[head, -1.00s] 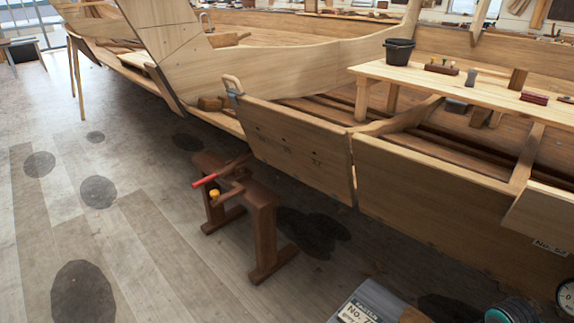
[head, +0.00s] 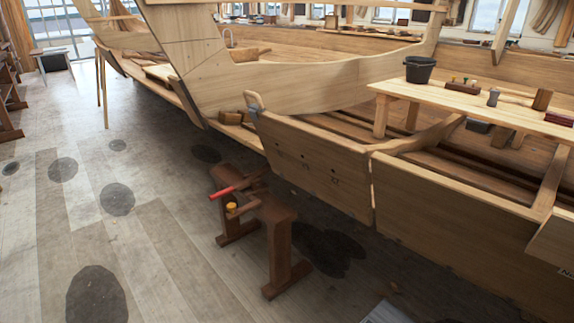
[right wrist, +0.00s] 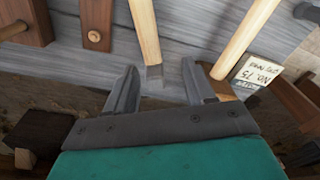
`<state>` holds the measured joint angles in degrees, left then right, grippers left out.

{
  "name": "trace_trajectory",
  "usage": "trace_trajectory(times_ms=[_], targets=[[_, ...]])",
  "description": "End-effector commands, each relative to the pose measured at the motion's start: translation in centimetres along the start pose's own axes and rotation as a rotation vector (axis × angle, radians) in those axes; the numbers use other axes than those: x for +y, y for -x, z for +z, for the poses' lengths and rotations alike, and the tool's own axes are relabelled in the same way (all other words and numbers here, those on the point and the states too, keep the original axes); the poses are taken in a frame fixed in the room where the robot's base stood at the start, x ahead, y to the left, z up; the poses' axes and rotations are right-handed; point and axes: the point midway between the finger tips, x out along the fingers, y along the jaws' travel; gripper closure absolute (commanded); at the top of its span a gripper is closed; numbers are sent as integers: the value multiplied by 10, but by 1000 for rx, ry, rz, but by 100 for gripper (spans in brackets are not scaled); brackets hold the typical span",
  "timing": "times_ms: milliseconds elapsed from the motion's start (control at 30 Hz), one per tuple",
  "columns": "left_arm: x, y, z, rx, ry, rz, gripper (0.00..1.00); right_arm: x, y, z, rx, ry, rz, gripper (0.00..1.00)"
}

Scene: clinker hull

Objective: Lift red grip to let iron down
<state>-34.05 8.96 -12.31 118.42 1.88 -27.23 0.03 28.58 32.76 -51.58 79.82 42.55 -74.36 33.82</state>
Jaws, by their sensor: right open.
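A red grip (head: 229,190) shows in the head view on a dark brown wooden stand (head: 281,245) that stands on the floor beside the hull. A small yellow knob (head: 232,207) sits just below the grip. I cannot make out the iron for certain. My right gripper (right wrist: 160,82) is in the right wrist view with its two grey fingers apart and nothing between them. Light wooden handles of tools lie just past its fingertips. Neither gripper is in the head view, so their distance to the red grip is not shown.
The clinker hull (head: 320,160) fills the middle and right. A plank bench (head: 465,97) carries a black bucket (head: 419,69) and small tools. A paper label (right wrist: 257,72) lies by the tools.

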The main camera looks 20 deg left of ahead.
Motion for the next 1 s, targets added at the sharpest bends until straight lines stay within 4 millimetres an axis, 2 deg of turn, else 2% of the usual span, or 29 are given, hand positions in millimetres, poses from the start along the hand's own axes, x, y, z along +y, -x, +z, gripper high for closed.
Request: trace_trajectory(times_ms=[167,300,433,567,800,1000], targets=[[-2,9,-13,6,-2,-7,100,-55,0,23,116,91,-141,46],[-5,17,-18,0,1,-19,100,-95,13,41,280,147,-254,46],[-9,24,-19,-6,4,-34,100,-113,34,55,444,166,-307,46],[-14,31,-25,-5,0,-46,100,-110,59,71,605,166,-298,46],[-19,40,-31,-5,-7,-60,100,-74,103,102,823,178,-160,46],[-23,43,-28,-12,-9,-70,100,-52,121,117,891,201,-70,46]])
